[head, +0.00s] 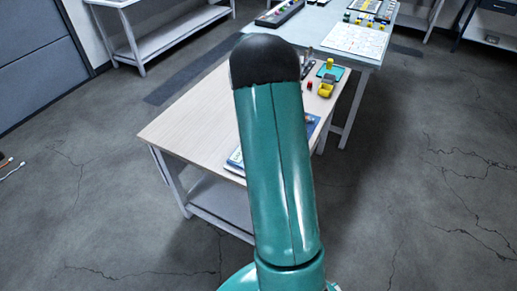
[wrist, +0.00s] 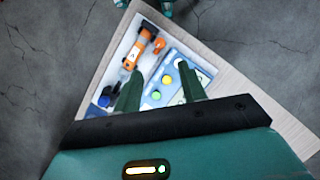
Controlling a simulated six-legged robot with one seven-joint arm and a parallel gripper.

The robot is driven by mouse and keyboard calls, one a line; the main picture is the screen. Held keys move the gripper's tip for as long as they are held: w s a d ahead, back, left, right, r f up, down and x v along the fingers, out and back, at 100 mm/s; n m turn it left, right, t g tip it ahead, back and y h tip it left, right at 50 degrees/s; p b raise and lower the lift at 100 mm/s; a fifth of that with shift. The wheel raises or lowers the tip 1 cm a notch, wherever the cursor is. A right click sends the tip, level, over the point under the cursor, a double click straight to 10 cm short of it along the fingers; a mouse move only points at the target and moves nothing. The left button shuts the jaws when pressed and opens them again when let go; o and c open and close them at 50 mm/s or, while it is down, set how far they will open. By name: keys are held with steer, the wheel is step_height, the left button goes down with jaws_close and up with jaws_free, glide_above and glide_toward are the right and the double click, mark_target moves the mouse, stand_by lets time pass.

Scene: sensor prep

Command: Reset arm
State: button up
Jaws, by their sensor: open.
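My gripper (wrist: 160,72) shows in the wrist view with its two dark green fingers spread apart and nothing between them. It is above a wooden table (wrist: 228,76) that holds an orange tool-like object (wrist: 135,53) in a pale area and a blue panel (wrist: 172,72) with yellow, green and blue round parts. The fingers overlap the near part of these things in the picture; I cannot tell the height gap. In the head view my teal arm stands across the middle and hides my gripper and part of the table (head: 190,115).
Small red and yellow parts and a teal holder (head: 330,73) sit at the table's far right corner. A second table (head: 310,37) with a white sheet (head: 355,40) and parts stands behind it. A white bench (head: 165,35) is at the back left.

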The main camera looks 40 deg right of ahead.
steer(key=shift+v, duration=1.2)
steer(key=s+a+r+n+t+h, duration=0.1)
steer(key=s+a+r+t, duration=0.1)
steer(key=a+r, duration=0.6)
steer(key=s+a+r+n+t+h, duration=0.1)
steer(key=s+a+r+t, duration=0.1)
steer(key=a+r, duration=0.55)
steer(key=s+a+r+n+t, duration=0.1)
steer(key=s+a+t, duration=0.4)
steer(key=s+a, duration=0.7)
steer(key=a+n, duration=0.1)
steer(key=a, duration=0.1)
steer(key=shift+s+a+r+n+t, duration=0.25)
steer(key=shift+s+a+n+t, duration=0.05)
steer(key=shift+n, duration=0.1)
